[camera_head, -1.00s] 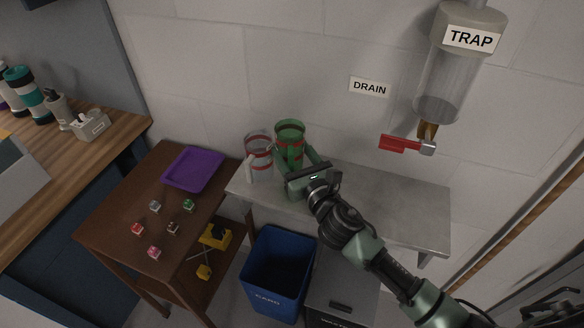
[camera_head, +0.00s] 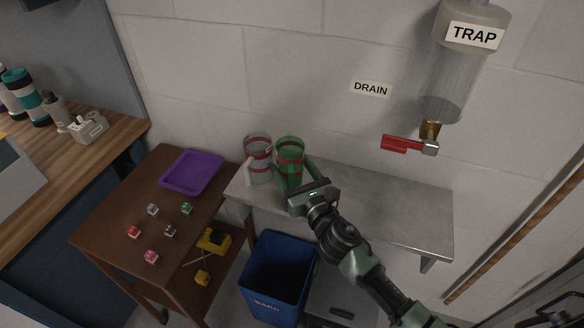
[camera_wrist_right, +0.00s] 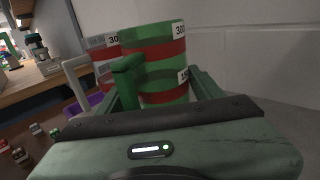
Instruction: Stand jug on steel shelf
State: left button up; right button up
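The green jug (camera_head: 289,166) with red bands stands upright at the back left of the grey steel shelf (camera_head: 390,208). A clear jug (camera_head: 257,158) with red bands stands just left of it. My right gripper (camera_head: 291,163) is spread around the green jug, one finger on each side, with a small gap seen at the right finger. In the right wrist view the green jug (camera_wrist_right: 165,72) is between the fingers, its handle (camera_wrist_right: 128,75) toward the camera and hiding part of the left finger. The clear jug (camera_wrist_right: 103,55) is behind it. My left gripper is out of view.
A brown table (camera_head: 116,208) with a purple tray (camera_head: 192,172) and several small cubes stands left of the shelf. A blue bin (camera_head: 277,275) is below. A trap cylinder (camera_head: 455,85) with a red drain lever (camera_head: 400,144) hangs above. The shelf's right part is clear.

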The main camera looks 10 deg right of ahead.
jog(key=shift+r, duration=0.25)
jog(key=s, duration=0.3)
jog(key=s+d+b, duration=0.1)
jog(key=s, duration=0.3)
jog(key=s+d, duration=0.1)
jog(key=s, duration=0.2)
jog(key=shift+s+f+b, duration=0.2)
jog(key=shift+b, duration=0.1)
jog(key=shift+s+r, duration=0.15)
jog(key=shift+s, duration=0.55)
jog(key=shift+s, duration=0.1)
